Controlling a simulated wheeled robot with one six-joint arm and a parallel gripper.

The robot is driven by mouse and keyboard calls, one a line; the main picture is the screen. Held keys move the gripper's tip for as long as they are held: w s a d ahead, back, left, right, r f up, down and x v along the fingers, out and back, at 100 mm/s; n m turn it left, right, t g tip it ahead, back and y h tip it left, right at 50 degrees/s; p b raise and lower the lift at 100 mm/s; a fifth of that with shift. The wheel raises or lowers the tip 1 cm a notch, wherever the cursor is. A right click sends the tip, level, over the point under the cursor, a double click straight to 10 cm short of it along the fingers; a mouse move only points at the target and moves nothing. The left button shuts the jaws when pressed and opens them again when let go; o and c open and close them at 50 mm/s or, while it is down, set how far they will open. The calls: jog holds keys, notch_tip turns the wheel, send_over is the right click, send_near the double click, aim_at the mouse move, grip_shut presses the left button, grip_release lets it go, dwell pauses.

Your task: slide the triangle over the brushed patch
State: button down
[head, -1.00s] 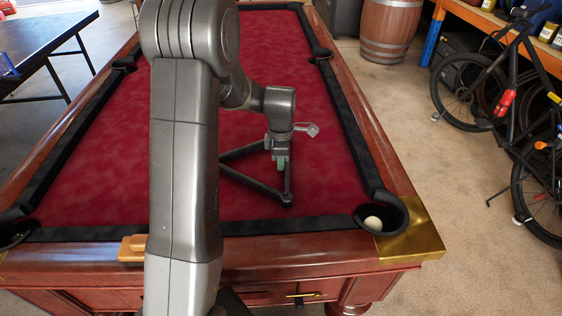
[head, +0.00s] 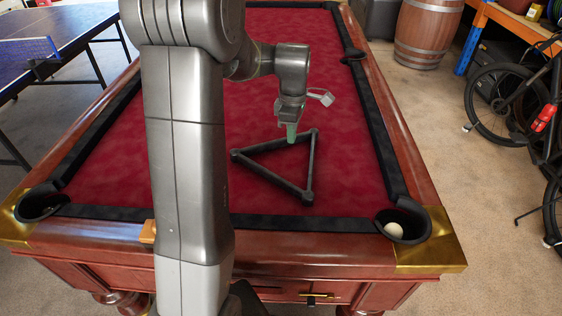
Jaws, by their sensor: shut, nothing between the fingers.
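A black triangle rack (head: 273,179) lies flat on the red cloth of the pool table (head: 340,190), right of my arm, toward the near end. One corner points left, one near right, one far right. My gripper (head: 291,136) points down with its greenish fingertips shut and empty. In the picture the tips overlap the triangle's far bar; I cannot tell if they touch it or hover above it. The cloth is mottled all over, and I cannot pick out a distinct brushed patch. My arm hides part of the cloth on the left.
A white ball (head: 393,230) sits in the near right pocket. Dark cushions and wooden rails edge the cloth. An orange-brown block (head: 148,231) rests on the near rail beside my arm. Cloth around the triangle is clear. A barrel (head: 427,33) and bikes (head: 513,100) stand beyond the table.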

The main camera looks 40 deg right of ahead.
jog(key=s+a+m+b, duration=0.1)
jog(key=s+a+m, duration=0.1)
jog(key=a+m, duration=0.65)
jog(key=m+b, duration=0.2)
jog(key=m, duration=1)
send_over(265, 198)
notch_tip(265, 198, down, 10)
jog(key=shift+f+b, duration=0.15)
jog(key=shift+b, duration=0.2)
jog(key=shift+w+d+r, duration=0.1)
jog(key=shift+w+d, duration=0.25)
jog(key=shift+d, duration=0.25)
jog(key=shift+w+d+r, duration=0.1)
jog(key=shift+w+d, duration=0.2)
jog(key=shift+d, duration=0.3)
jog(key=shift+w+d, duration=0.25)
jog(key=shift+d, duration=0.3)
jog(key=shift+p, duration=0.3)
jog(key=w+d, duration=0.1)
jog(key=d, duration=0.2)
jog(key=shift+w+p, duration=0.35)
